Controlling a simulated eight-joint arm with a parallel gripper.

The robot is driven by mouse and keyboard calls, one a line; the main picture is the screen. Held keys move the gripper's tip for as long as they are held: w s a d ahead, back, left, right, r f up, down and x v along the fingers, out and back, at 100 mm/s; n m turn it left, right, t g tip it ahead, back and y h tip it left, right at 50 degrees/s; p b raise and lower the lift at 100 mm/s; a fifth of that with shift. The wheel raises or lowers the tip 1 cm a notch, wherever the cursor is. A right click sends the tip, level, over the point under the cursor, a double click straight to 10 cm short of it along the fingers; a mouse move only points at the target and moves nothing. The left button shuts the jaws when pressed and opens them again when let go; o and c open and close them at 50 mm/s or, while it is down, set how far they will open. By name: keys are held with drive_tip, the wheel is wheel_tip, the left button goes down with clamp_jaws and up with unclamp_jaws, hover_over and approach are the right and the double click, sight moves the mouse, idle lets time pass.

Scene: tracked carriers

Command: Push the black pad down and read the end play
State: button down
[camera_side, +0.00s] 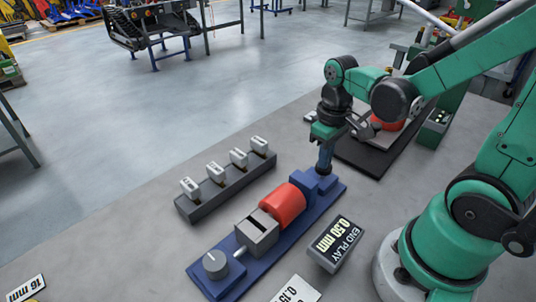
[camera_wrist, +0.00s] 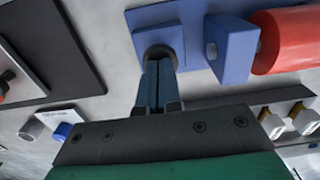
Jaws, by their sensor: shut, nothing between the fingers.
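The black pad (camera_wrist: 160,48) is a dark round piece on the blue fixture in the wrist view, partly covered by my fingertips. My gripper (camera_side: 324,172) is shut and empty, pointing down at the far end of the blue fixture (camera_side: 247,271). In the wrist view my gripper's fingertips (camera_wrist: 160,62) overlap the pad; I cannot tell how firmly they press. The pad is hidden behind the gripper and blue block in the side view. A red roller (camera_side: 283,205) lies on the fixture beside a blue upright block (camera_wrist: 232,48). The display (camera_side: 337,243) reads END PLAY 0.50 mm.
A grey block (camera_side: 257,233) and round knob (camera_side: 215,263) stand at the fixture's near end. A dark rack (camera_side: 228,191) with several white tags runs alongside. A white card (camera_side: 296,290) reading 0.15 lies in front. A black plate (camera_side: 362,158) lies behind.

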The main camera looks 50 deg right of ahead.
drive_tip(key=shift+r, duration=2.6)
